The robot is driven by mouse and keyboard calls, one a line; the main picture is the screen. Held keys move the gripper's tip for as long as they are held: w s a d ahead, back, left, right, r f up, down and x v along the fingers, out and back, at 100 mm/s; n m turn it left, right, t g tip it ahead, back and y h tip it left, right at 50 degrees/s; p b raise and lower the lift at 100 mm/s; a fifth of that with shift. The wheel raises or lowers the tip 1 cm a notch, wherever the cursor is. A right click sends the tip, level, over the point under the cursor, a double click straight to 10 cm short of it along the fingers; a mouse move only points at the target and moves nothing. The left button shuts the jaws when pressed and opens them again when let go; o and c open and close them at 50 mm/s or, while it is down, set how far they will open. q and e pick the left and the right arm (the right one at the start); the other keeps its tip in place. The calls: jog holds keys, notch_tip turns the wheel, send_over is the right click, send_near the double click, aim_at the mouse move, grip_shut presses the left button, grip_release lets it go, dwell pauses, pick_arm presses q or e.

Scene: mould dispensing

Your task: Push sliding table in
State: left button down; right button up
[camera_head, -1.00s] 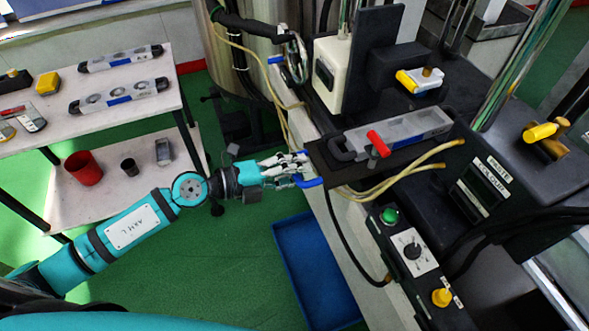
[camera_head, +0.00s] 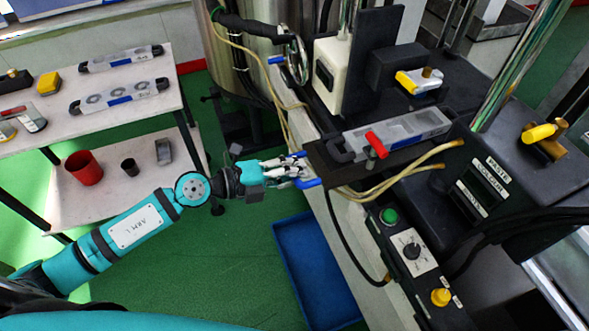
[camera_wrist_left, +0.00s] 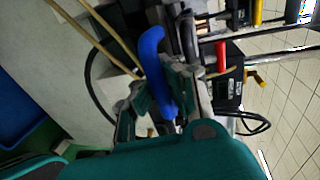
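The sliding table (camera_head: 321,168) is a dark flat plate at the front of the machine, with a blue handle (camera_head: 309,183) on its near left edge. A grey metal mould (camera_head: 405,131) with a red-handled clamp (camera_head: 377,145) lies on it. My left gripper (camera_head: 296,170) is at the handle, its fingers around the middle of the bar. In the left wrist view the blue handle (camera_wrist_left: 152,62) runs between the fingers (camera_wrist_left: 160,95), which look closed on it. My right gripper is not in view.
A control box (camera_head: 408,250) with a green button and yellow knob stands in front of the table. Yellow hoses (camera_head: 400,176) pass beside the plate. A blue bin (camera_head: 310,265) is on the floor below. A white bench (camera_head: 120,85) with moulds stands at the left.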

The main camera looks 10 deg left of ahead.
aim_at(324, 161)
pick_arm(q)
jog(key=w+d+p, duration=0.1)
jog(key=w+d+r+p, duration=0.1)
jog(key=d+p, duration=0.1)
jog(key=w+d+p, duration=0.1)
jog(key=d+p, duration=0.1)
jog(key=shift+w+d+r, duration=0.15)
jog(key=shift+w+r, duration=0.1)
jog(key=shift+w, duration=0.1)
jog(key=p+x, duration=0.1)
jog(key=x, duration=0.6)
jog(key=shift+w+d+r+p, duration=0.15)
jog(key=shift+d+p, duration=0.05)
jog(key=shift+p, duration=0.2)
jog(key=c, duration=1.3)
grip_release()
jog(key=shift+a, duration=0.1)
jog(key=v, duration=1.2)
